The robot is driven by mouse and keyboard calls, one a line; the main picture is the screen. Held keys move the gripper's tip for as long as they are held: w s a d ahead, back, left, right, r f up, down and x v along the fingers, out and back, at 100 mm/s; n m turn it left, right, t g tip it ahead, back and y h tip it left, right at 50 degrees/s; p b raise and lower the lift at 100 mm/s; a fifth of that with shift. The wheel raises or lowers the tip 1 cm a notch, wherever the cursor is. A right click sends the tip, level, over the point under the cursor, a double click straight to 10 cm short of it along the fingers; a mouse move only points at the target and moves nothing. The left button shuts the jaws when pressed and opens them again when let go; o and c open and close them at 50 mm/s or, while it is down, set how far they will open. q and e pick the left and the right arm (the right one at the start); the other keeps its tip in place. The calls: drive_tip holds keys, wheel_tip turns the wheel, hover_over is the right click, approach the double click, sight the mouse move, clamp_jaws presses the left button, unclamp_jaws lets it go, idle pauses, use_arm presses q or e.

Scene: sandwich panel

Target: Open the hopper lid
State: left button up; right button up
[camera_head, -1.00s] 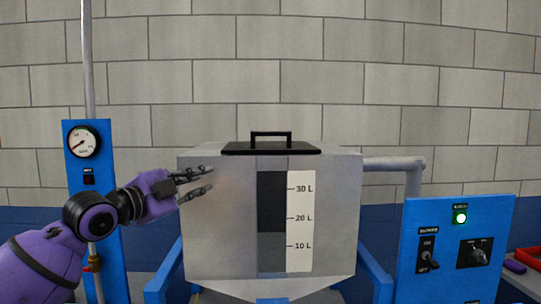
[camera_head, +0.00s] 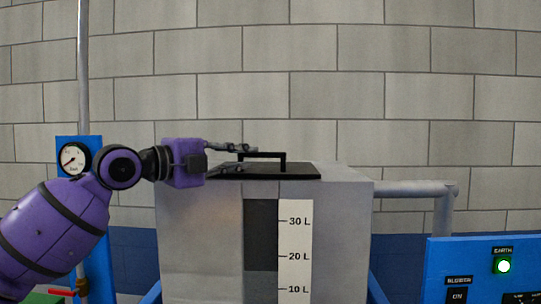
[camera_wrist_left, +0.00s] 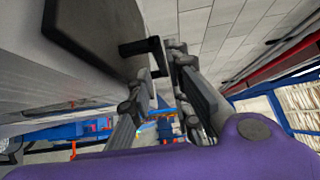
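The hopper (camera_head: 340,235) is a grey metal box with a litre scale on its front. Its black lid (camera_head: 295,173) lies flat and shut on top. The lid's black bracket handle (camera_head: 285,160) stands upright, and it also shows in the left wrist view (camera_wrist_left: 131,48). My left gripper (camera_head: 250,158) is at the left end of the handle, just above the lid. Its two fingers are apart, with one near the height of the handle bar and one low by the lid. In the left wrist view the fingers (camera_wrist_left: 170,52) are close beside the handle; contact is unclear. My right gripper is not in view.
A blue gauge panel (camera_head: 97,240) with a vertical pipe (camera_head: 83,70) stands left of the hopper, behind my left arm. A grey pipe (camera_head: 410,188) leaves the hopper at the right. A blue control panel (camera_head: 440,262) with a lit green lamp stands at lower right. Above the lid is free.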

sight(259, 155)
use_arm(q)
drive_tip(key=shift+w+d+r, duration=0.15)
drive_tip(key=shift+d+r, duration=0.2)
drive_tip(key=p+x, duration=0.1)
drive_tip(key=x, duration=0.4)
drive_tip(key=shift+w+d+f, duration=0.2)
drive_tip(key=shift+w+d, duration=0.15)
drive_tip(key=shift+w, duration=0.05)
drive_tip(key=shift+c, duration=0.4)
clamp_jaws()
